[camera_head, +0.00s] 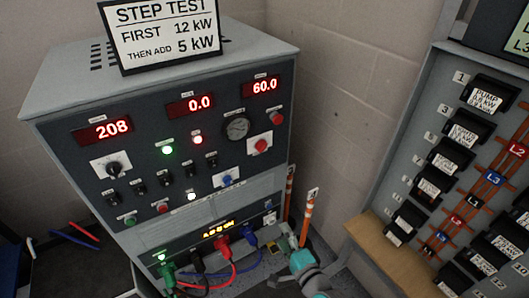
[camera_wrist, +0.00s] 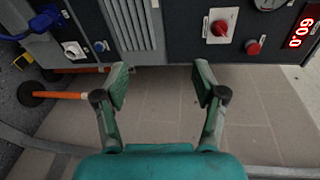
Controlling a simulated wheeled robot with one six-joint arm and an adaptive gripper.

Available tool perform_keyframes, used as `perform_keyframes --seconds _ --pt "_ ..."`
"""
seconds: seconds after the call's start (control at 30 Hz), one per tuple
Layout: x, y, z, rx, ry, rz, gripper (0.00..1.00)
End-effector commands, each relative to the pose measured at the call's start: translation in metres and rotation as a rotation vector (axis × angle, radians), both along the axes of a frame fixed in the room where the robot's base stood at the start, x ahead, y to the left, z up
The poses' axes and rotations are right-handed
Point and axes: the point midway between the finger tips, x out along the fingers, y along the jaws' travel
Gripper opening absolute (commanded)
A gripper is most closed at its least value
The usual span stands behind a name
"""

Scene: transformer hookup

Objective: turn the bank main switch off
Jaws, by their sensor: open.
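The grey cabinet (camera_head: 50,100) carries several switches, and their small labels are too small to read. I cannot tell which is the bank main switch. A red knob on a white plate (camera_head: 261,144) sits at its right side; it also shows at the top of the wrist view (camera_wrist: 219,28). A black rotary knob on a white plate (camera_head: 113,168) is at the left. A small switch on a white plate (camera_head: 270,218) is lower right, and shows in the wrist view (camera_wrist: 75,48). My gripper (camera_wrist: 161,88) is open and empty, apart from the panel, below the red knob.
Red, blue, black and green plugs with cables (camera_head: 222,246) stick out of the lower panel. Orange-striped posts (camera_head: 307,217) stand close to my gripper. A panel of black breakers (camera_head: 452,155) is at the right. Bare tiled floor (camera_wrist: 155,125) lies beneath the gripper.

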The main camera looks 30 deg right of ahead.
Motion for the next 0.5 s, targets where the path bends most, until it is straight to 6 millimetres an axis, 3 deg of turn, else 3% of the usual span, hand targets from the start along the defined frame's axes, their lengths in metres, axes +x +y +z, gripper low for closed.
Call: perform_keyframes --seconds 0.03,0.3,0.5 --pt "0.020 -0.010 0.009 0.067 -0.025 -0.006 0.70" --pt "0.106 -0.055 0.060 0.436 -0.128 0.003 0.70" --pt "0.145 -0.079 0.096 0.626 -0.174 0.032 0.70"
